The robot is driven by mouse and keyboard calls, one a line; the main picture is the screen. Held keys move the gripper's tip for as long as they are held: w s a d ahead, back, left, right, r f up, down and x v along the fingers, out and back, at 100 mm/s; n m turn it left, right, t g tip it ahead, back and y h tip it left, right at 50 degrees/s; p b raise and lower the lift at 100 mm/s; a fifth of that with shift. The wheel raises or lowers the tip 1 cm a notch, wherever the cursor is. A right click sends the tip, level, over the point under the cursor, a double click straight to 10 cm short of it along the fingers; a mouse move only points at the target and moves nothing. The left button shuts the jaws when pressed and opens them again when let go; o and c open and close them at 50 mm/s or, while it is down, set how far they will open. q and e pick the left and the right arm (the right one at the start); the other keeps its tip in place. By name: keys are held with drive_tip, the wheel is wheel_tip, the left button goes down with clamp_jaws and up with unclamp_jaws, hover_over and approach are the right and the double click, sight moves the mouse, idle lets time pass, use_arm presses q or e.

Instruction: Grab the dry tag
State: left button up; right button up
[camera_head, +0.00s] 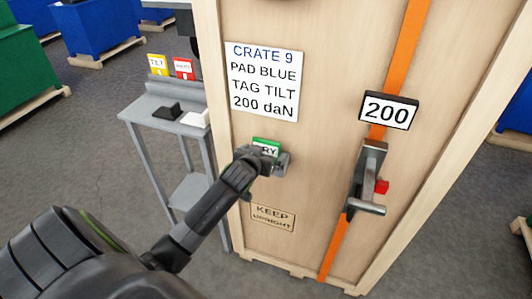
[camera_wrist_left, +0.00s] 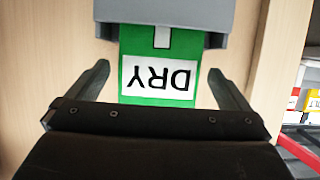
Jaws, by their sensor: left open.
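The dry tag is a green card with a white label. In the head view the dry tag (camera_head: 267,146) sits on the front of the wooden crate, partly hidden by my left gripper (camera_head: 266,163). In the left wrist view the dry tag (camera_wrist_left: 158,72) appears upside down, its far end in a grey holder (camera_wrist_left: 165,12). My left gripper (camera_wrist_left: 160,85) is open, with one finger on each side of the tag and a visible gap to each edge. I cannot tell how deep the fingers reach. My right gripper is not in view.
The crate (camera_head: 340,40) carries a sign (camera_head: 262,80), an orange strap (camera_head: 395,70), a ratchet (camera_head: 368,175) and a 200 display (camera_head: 387,110). A grey stand (camera_head: 150,105) at left holds a yellow tilt tag (camera_head: 157,65), a red tag (camera_head: 183,68) and two pads.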

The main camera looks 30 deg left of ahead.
use_arm(q)
drive_tip(key=shift+x, duration=1.4)
drive_tip(key=c, duration=0.9)
drive_tip(key=shift+s+r, duration=0.1)
